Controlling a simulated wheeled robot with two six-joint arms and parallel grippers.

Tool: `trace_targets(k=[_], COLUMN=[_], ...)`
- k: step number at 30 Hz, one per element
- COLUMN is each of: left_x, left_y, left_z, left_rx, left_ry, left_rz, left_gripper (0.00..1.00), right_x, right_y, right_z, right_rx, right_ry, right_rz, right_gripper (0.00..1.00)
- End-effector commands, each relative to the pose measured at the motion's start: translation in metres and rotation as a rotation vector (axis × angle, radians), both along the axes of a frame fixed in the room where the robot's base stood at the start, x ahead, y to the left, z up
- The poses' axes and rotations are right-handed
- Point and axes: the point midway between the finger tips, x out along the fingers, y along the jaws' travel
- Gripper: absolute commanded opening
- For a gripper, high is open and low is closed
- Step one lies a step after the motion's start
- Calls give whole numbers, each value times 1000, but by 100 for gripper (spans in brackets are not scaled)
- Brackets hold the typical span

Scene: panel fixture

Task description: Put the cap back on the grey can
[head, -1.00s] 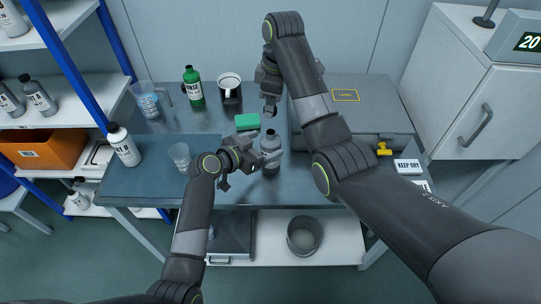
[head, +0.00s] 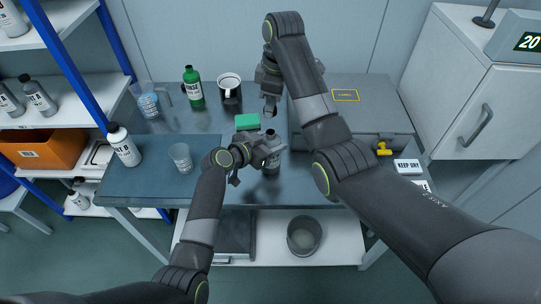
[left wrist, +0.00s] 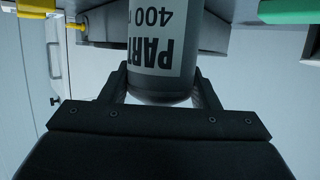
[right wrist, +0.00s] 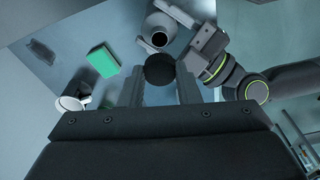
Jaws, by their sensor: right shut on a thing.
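The grey can (head: 272,167) stands upright and uncapped on the table. My left gripper (head: 270,150) is at it from the left. In the left wrist view the can's labelled body (left wrist: 160,45) is between the two fingers, which look open around it; firm contact cannot be made out. My right gripper (head: 268,111) is above the table, behind the can in the head view. In the right wrist view it is shut on the round black cap (right wrist: 159,67). The can's open mouth (right wrist: 159,40) shows beyond the cap, apart from it.
A green sponge (head: 247,121) lies behind the can. A clear glass (head: 181,157) and a white-labelled bottle (head: 124,148) stand left. A grey case (head: 372,115) fills the right.

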Motion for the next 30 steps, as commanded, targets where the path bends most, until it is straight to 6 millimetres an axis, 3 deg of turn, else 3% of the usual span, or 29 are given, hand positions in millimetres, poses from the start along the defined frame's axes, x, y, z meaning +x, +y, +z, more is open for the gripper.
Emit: trace_targets(k=[1, 7, 11, 20, 30], left_x=[0, 0, 0, 0, 0], left_y=[0, 0, 0, 0, 0], left_z=[0, 0, 0, 0, 0], left_rx=[0, 0, 0, 0, 1], left_ry=[0, 0, 0, 1, 1], left_rz=[0, 0, 0, 0, 0], left_gripper=[40, 14, 14, 14, 14], right_x=[0, 0, 0, -1, -1], right_y=[0, 0, 0, 0, 0], right_z=[0, 0, -6, -46, -49], right_rx=[0, 0, 0, -2, -1], right_ry=[0, 0, 2, 1, -2], right_rz=[0, 0, -1, 0, 0], right_gripper=[9, 9, 9, 9, 9])
